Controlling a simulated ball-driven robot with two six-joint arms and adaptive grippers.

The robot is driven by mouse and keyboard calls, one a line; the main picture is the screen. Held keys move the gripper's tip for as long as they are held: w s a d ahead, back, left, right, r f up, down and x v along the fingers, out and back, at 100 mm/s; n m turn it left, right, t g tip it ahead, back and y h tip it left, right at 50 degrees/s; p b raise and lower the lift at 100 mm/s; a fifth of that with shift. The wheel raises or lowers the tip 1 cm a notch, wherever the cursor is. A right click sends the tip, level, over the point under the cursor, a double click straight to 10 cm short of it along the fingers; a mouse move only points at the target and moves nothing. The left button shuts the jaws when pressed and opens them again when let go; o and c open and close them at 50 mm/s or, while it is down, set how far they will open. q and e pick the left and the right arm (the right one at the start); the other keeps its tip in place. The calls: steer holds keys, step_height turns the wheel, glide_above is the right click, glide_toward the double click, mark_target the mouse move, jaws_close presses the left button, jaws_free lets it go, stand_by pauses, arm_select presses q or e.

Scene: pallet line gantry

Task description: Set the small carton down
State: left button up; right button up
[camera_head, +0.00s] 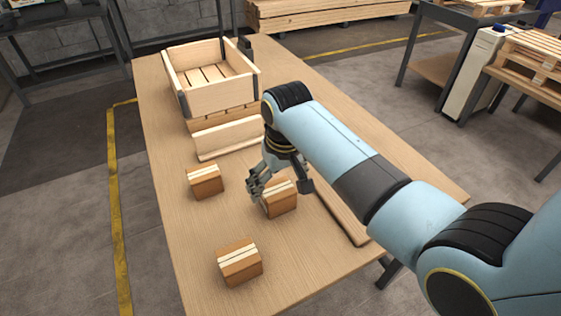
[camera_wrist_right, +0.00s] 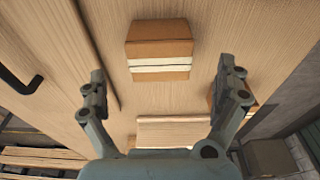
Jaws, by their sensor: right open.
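Three small brown cartons with pale bands across them show in the head view: one under my right gripper (camera_head: 280,200), one to its left (camera_head: 206,184) and one nearer the front (camera_head: 239,266). They look alike. My right gripper (camera_head: 280,183) is open, with its fingers on either side of the first carton's top. In the right wrist view that carton (camera_wrist_right: 160,38) lies upright on the table, ahead of the spread fingers (camera_wrist_right: 164,72), with a gap on both sides. My left gripper is not in view.
A wooden crate (camera_head: 212,98) stands on a pallet at the table's (camera_head: 165,140) far end. A pale wooden piece (camera_head: 228,140) lies before it. A long wooden strip (camera_head: 340,214) lies right of the gripper.

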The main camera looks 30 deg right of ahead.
mark_target(281, 194)
step_height(281, 194, up, 7)
steer(key=s+p, duration=0.1)
stand_by(0.6)
